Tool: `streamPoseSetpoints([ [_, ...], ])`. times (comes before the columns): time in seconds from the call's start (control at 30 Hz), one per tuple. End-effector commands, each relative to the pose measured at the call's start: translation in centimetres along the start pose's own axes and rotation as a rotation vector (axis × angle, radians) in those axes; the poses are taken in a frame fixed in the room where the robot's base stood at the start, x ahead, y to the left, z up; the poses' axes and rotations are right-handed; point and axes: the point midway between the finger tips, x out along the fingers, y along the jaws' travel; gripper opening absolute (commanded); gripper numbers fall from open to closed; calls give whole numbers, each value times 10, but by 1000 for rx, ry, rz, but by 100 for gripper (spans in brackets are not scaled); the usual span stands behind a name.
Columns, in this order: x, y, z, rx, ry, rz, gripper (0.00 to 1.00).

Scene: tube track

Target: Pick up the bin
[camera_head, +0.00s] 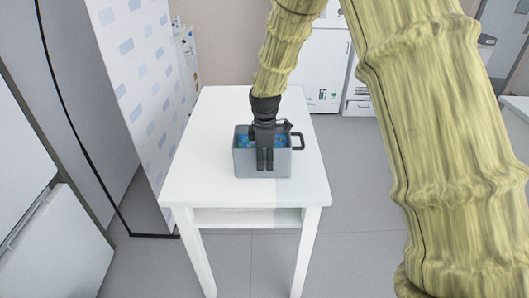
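My black gripper (265,168) points down and overlaps the bin's front wall in the picture. Its two dark fingers show side by side with a narrow gap. I cannot tell whether they touch the bin or hold its rim. The gripper hides part of the bin's front and inside.
A patterned panel (135,75) stands at the left. White cabinets (325,72) stand behind. Grey floor (362,215) is free to the right.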

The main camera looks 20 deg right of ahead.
Motion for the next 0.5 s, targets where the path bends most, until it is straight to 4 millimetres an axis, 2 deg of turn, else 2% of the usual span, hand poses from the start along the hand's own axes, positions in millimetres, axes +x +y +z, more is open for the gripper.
streamPoseSetpoints([
  [0.17, 0, 0, 0, 0, 0, 0, 29],
  [0.3, 0, 0, 0, 0, 0, 0, 3],
  [0.33, 0, 0, 0, 0, 0, 0, 0],
  [0.5, 0, 0, 0, 0, 0, 0, 0],
])
